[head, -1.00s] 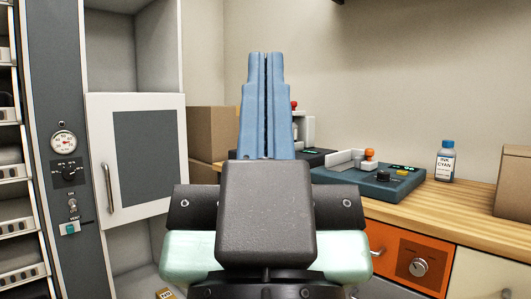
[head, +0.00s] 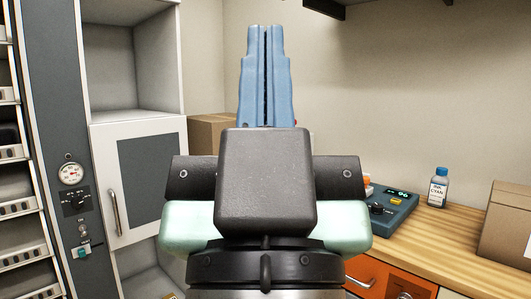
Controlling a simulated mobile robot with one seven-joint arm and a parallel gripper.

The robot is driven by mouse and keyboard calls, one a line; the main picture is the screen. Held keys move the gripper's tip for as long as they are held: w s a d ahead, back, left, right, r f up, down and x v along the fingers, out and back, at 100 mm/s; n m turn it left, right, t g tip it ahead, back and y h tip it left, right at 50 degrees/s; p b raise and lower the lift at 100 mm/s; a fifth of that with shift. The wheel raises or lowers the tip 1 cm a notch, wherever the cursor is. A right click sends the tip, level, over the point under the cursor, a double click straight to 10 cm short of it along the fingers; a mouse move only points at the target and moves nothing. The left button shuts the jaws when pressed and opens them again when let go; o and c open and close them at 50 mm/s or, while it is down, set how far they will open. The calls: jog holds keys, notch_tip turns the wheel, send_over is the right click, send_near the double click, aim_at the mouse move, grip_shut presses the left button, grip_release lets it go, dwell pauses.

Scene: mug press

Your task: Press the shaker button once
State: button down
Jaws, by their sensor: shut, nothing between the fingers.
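A teal box-like device (head: 396,220) stands on the wooden counter, right of my gripper, and its left part is hidden behind my arm. It has a small lit display (head: 397,191), a black dial (head: 377,208) and a small yellow button (head: 398,202). An orange knob (head: 367,181) shows at its left edge. No label shows that this is the shaker. My gripper (head: 265,28) points upward in the picture with its blue fingers together and empty. It is apart from the device as seen here.
An ink bottle (head: 438,187) and a cardboard box (head: 508,226) stand on the counter (head: 450,230) to the right. Another cardboard box (head: 210,132) is behind my gripper. A grey-white cabinet (head: 150,185) and a panel with a gauge (head: 70,173) are left. A shelf (head: 330,8) hangs above.

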notch_tip(320, 180, up, 30)
jog(key=p, duration=2.8)
jog(key=shift+r, duration=0.25)
jog(key=shift+w, duration=0.1)
